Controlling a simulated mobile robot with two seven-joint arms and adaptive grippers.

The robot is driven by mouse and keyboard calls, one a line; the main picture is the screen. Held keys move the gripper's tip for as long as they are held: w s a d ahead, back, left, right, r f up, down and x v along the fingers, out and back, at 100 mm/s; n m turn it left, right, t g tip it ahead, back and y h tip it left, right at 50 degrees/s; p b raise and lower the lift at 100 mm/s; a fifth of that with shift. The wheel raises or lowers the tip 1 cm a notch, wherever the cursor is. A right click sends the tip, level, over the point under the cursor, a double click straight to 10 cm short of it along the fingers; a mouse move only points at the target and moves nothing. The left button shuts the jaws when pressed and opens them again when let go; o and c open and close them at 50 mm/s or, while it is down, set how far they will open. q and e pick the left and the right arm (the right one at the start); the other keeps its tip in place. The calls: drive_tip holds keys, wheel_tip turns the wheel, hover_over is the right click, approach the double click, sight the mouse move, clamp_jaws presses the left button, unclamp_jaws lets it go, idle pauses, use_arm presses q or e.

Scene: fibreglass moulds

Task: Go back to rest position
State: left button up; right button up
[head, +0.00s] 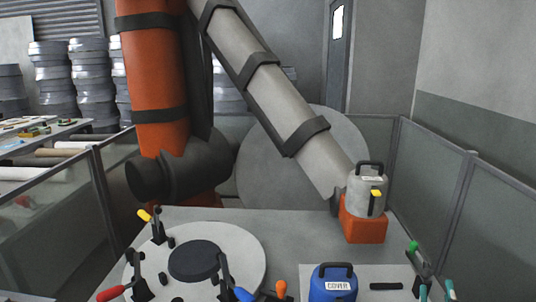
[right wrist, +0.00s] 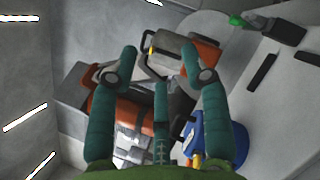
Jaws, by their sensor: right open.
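My right gripper (head: 436,291) shows only as two teal fingertips at the bottom right edge of the head view, near a green-tipped toggle clamp (head: 416,254). In the right wrist view my right gripper (right wrist: 155,70) has its teal fingers spread wide, with nothing held between them. Beyond the fingers are a grey part with a dark handle (right wrist: 172,50) and orange surfaces. A blue container (right wrist: 215,137) lies partly behind the right finger. My left gripper is not in view.
A large orange and grey industrial arm (head: 275,95) stands behind the table. A grey canister (head: 366,190) sits on an orange block (head: 364,225). A blue box labelled COVER (head: 327,290) and a white round mould (head: 235,240) with clamps are in front. Panels (head: 440,180) flank the table.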

drive_tip(key=s+f+m+g, duration=0.4)
drive_tip(key=f+m+g, duration=0.1)
drive_tip(key=f+m, duration=0.2)
drive_tip(key=s+f+m+g, duration=0.4)
drive_tip(key=s+f+m, duration=0.1)
drive_tip(key=f+m, duration=0.3)
drive_tip(key=s+a+f+m+g+y, duration=0.6)
drive_tip(key=s+a+f+g+y, duration=0.15)
drive_tip(key=s+a, duration=0.6)
wheel_tip(320, 180, down, 23)
drive_tip(key=g, duration=0.1)
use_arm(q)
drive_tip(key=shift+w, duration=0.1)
use_arm(e)
drive_tip(key=s+d+f+g, duration=0.1)
drive_tip(key=s+d+f, duration=0.1)
drive_tip(key=s+f, duration=1.3)
drive_tip(key=shift+s+n, duration=0.3)
drive_tip(key=shift+s, duration=0.75)
